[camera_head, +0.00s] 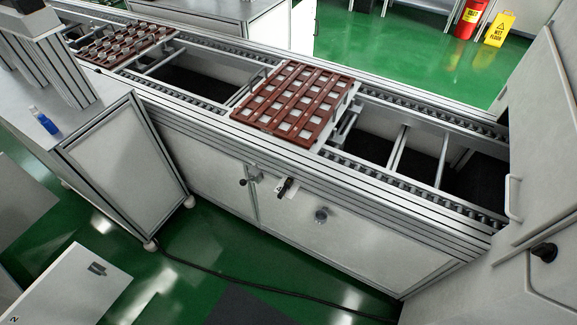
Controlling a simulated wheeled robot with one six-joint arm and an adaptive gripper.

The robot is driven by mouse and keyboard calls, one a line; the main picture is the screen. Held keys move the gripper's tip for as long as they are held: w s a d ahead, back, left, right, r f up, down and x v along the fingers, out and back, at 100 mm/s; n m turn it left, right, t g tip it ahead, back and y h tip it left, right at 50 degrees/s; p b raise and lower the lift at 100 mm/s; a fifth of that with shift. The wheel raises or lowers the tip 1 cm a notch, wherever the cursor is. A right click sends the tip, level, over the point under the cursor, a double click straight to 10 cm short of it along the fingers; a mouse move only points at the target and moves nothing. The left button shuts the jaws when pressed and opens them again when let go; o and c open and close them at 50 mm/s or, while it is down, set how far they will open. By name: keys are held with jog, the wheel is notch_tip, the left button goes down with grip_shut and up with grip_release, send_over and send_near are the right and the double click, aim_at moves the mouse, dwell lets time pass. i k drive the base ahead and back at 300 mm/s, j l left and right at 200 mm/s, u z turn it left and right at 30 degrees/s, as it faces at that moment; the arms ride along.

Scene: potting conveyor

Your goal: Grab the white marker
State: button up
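I cannot make out a white marker anywhere in the head view. A small blue object with a pale top (44,122), like a small bottle, stands on the grey cabinet top (75,125) at the left. My gripper is not in view.
A conveyor (400,183) runs from upper left to lower right. It carries a brown gridded tray (337,97) at the middle and another brown tray (72,57) at upper left. A dark cable (255,283) lies on the green floor.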

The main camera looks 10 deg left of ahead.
aim_at(35, 112)
jog(key=u, duration=1.65)
jog(key=i+j+u, duration=0.15)
jog(key=i+j, duration=0.2)
jog(key=i+j+u, duration=0.2)
jog(key=i, duration=0.3)
jog(key=i+j+u, duration=0.15)
jog(key=i+j, duration=0.2)
jog(key=i, duration=0.1)
